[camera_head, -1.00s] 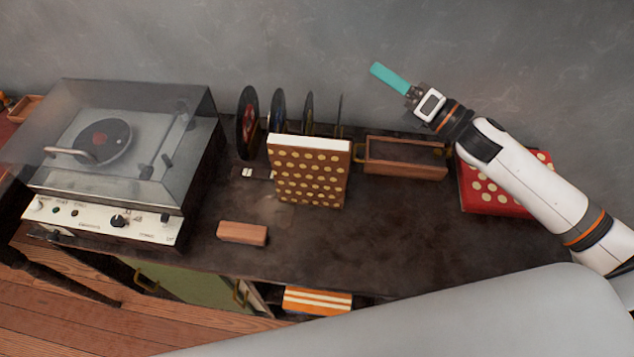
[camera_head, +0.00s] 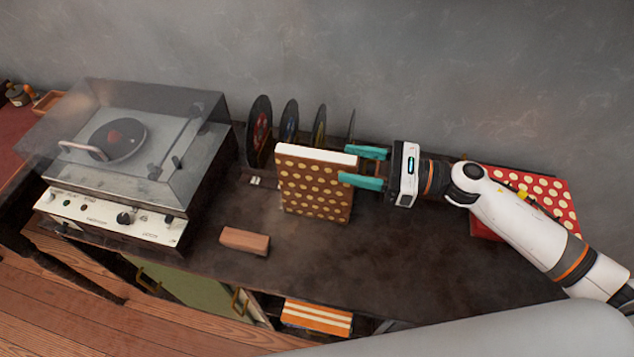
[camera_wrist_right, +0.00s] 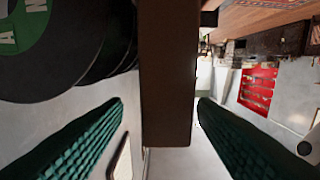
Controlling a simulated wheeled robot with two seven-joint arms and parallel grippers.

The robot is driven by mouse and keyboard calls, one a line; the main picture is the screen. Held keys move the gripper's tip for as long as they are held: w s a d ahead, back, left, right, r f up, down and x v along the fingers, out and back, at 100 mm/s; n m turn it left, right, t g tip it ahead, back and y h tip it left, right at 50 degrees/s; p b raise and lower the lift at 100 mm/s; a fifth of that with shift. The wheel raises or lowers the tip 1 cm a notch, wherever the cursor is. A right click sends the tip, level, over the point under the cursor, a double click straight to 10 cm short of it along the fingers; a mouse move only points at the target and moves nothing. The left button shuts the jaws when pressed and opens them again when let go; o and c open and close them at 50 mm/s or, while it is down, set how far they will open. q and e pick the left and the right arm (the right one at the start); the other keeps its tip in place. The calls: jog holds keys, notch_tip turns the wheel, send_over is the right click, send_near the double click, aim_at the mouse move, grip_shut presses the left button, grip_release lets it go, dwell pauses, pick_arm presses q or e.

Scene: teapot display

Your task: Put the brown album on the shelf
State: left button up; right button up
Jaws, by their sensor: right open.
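The brown album (camera_head: 312,190) with cream dots stands upright on the dark cabinet top, its white page edge up. My right gripper (camera_head: 343,167) is open at the album's right side, one teal finger in front and one behind. In the right wrist view the album's dark edge (camera_wrist_right: 166,75) lies between the two spread fingers, with a gap on each side. The open shelf compartment below the cabinet top holds an orange and white striped album (camera_head: 316,316); most of its inside is hidden. My left gripper is out of view.
Several records (camera_head: 260,130) stand in a rack close behind the album. A record player (camera_head: 115,215) with a clear lid fills the left side. A wooden block (camera_head: 244,240) lies in front. A red dotted album (camera_head: 545,192) lies at right. The front middle of the top is clear.

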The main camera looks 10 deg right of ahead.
aim_at(330, 160)
jog(key=p+x, duration=0.1)
jog(key=x, duration=0.1)
jog(key=p+x, duration=0.1)
jog(key=x, duration=0.1)
jog(key=shift+s+a+r, duration=0.1)
jog(key=shift+a+r, duration=0.15)
jog(key=shift+a, duration=0.05)
jog(key=shift+a+f, duration=0.15)
jog(key=shift+a, duration=0.2)
jog(key=shift+d, duration=0.1)
jog(key=shift+c, duration=0.2)
grip_shut()
